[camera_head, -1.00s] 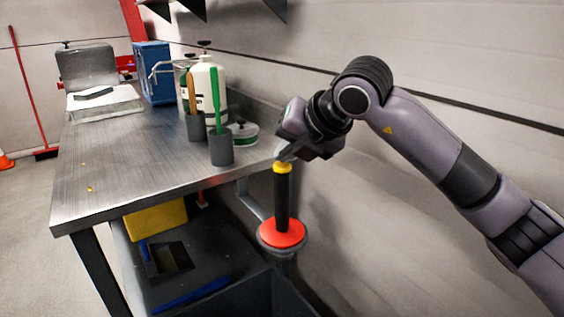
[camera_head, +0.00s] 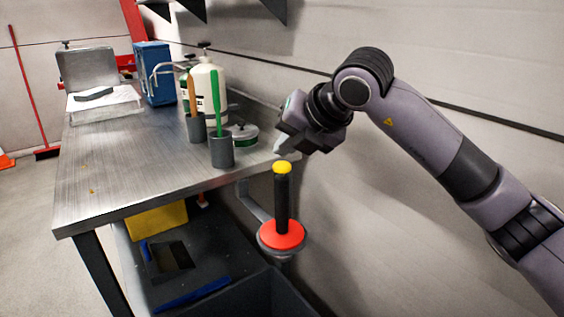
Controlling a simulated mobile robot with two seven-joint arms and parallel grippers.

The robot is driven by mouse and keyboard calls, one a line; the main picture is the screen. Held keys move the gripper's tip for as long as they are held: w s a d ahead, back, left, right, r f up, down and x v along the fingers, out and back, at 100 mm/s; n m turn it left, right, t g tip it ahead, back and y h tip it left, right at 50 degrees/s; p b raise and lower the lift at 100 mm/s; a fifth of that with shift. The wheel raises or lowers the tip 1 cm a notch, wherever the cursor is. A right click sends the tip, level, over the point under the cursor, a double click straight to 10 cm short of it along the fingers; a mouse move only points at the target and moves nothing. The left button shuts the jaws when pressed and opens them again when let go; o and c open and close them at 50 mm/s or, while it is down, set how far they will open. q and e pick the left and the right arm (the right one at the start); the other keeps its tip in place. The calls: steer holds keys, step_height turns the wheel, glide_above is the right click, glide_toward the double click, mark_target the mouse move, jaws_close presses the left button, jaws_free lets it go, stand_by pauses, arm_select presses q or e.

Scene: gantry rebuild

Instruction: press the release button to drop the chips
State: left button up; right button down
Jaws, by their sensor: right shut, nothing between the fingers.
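The release button is a yellow cap (camera_head: 282,167) on top of an upright black handle (camera_head: 282,205). The handle stands on a round red disc (camera_head: 282,236), which rests on a grey ring-shaped holder beside the workbench. My right gripper (camera_head: 279,150) is shut and empty. Its fingertips are just above the yellow cap, with a small gap visible between them. No chips can be made out. My left gripper is not in view.
The metal workbench (camera_head: 130,165) fills the left, with grey cups (camera_head: 221,152), a white bottle (camera_head: 203,90) and a blue box (camera_head: 153,72). Below are a yellow box (camera_head: 157,219) and a dark bin. The wall is close behind my right arm.

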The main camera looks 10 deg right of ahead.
mark_target(286, 166)
steer(key=shift+r, duration=0.1)
steer(key=shift+r+p, duration=1.65)
steer(key=shift+r, duration=0.85)
steer(key=shift+f, duration=0.1)
